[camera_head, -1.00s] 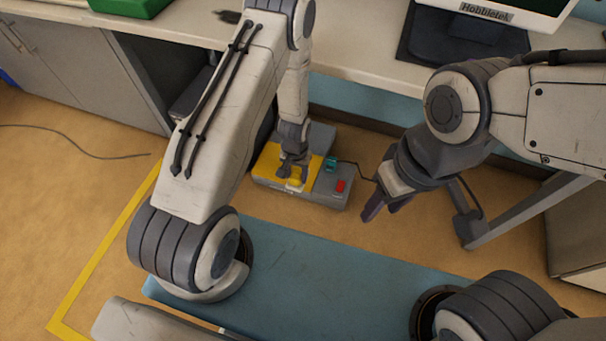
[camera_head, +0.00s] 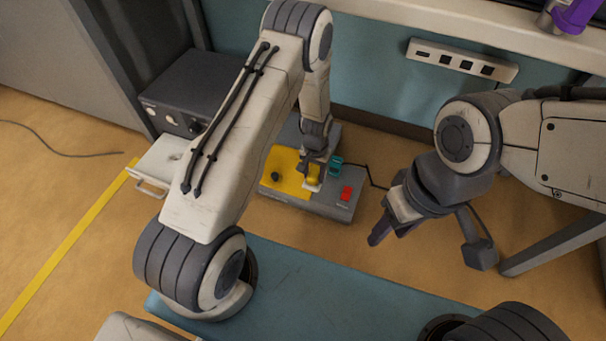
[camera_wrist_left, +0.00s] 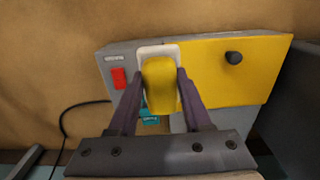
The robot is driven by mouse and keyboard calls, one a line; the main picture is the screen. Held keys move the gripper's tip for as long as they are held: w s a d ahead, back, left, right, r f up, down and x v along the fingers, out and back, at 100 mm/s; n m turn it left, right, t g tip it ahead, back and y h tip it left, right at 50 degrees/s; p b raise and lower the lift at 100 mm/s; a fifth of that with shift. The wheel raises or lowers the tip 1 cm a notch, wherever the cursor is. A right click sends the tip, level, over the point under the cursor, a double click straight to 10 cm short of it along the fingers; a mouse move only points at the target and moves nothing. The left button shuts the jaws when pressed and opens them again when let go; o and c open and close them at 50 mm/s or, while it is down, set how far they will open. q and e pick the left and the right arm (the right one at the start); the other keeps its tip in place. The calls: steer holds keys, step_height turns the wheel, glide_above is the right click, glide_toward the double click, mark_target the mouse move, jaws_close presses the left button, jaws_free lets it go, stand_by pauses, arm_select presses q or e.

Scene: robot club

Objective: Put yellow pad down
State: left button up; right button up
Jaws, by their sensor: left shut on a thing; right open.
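A grey box (camera_head: 325,208) on the floor has a yellow panel (camera_head: 284,169) on its top. The yellow pad (camera_head: 313,174) is a rounded piece above a white frame on the box. In the left wrist view the yellow pad (camera_wrist_left: 160,82) stands out from the white frame (camera_wrist_left: 157,49). My left gripper (camera_head: 314,168) is shut on the yellow pad, one dark finger on each side. I cannot tell how far the pad is tilted. My right gripper (camera_head: 385,222) is open and empty, right of the box.
The box also carries a red switch (camera_head: 346,193), a teal part (camera_head: 336,163) and a black knob (camera_wrist_left: 233,58). A black cable leaves its right side. A dark unit (camera_head: 185,100) and a white drawer (camera_head: 155,168) stand left. A blue surface (camera_head: 320,285) lies in front.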

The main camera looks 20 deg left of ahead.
arm_select(q)
steer(key=w+a+f+b, duration=0.3)
steer(key=w, duration=0.1)
steer(key=w+a+f+b, duration=0.3)
steer(key=a, duration=0.1)
steer(key=shift+w+f, duration=0.35)
steer(key=shift+w, duration=0.05)
steer(key=shift+w+a+f+b, duration=0.15)
steer(key=shift+w+a+b, duration=0.15)
steer(key=shift+w, duration=0.05)
step_height(320, 180, down, 4)
steer(key=b, duration=0.3)
steer(key=o, duration=1.2)
